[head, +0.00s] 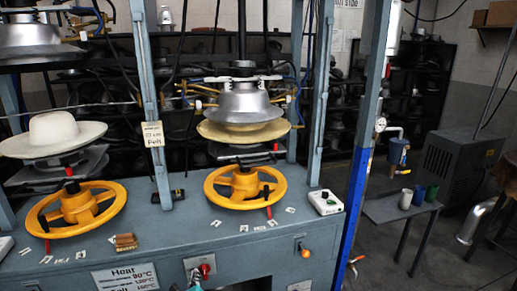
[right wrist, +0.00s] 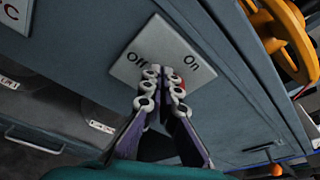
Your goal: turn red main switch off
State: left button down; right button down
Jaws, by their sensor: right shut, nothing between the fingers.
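The red main switch (head: 205,270) sits on a pale plate (head: 190,263) on the front of the grey-blue press cabinet, low in the head view. In the right wrist view the plate (right wrist: 185,45) reads "Off" on the left and "On" on the right. My right gripper (right wrist: 163,74) is shut and empty over the plate's lower middle, between the two words. It hides most of the switch; a bit of red (right wrist: 178,88) shows beside the right finger. I cannot tell whether they touch. In the head view only a little of this gripper shows at the bottom edge. My left gripper is out of view.
Two yellow handwheels (head: 246,187) (head: 78,208) stand on the press table, and a white hat (head: 52,134) is at the left. An orange-handled knob (head: 306,253) is on the cabinet front, right of the switch. A blue post (head: 357,200) rises near the cabinet's right end.

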jog(key=shift+a+f, duration=0.15)
dwell(0.5)
jog(key=shift+s+a+r, duration=0.25)
jog(key=shift+s+d, duration=0.25)
jog(key=shift+s, duration=0.65)
jog(key=shift+s+d, duration=0.3)
jog(key=shift+s, duration=0.65)
jog(key=shift+s+d, duration=0.25)
jog(key=shift+s, duration=0.65)
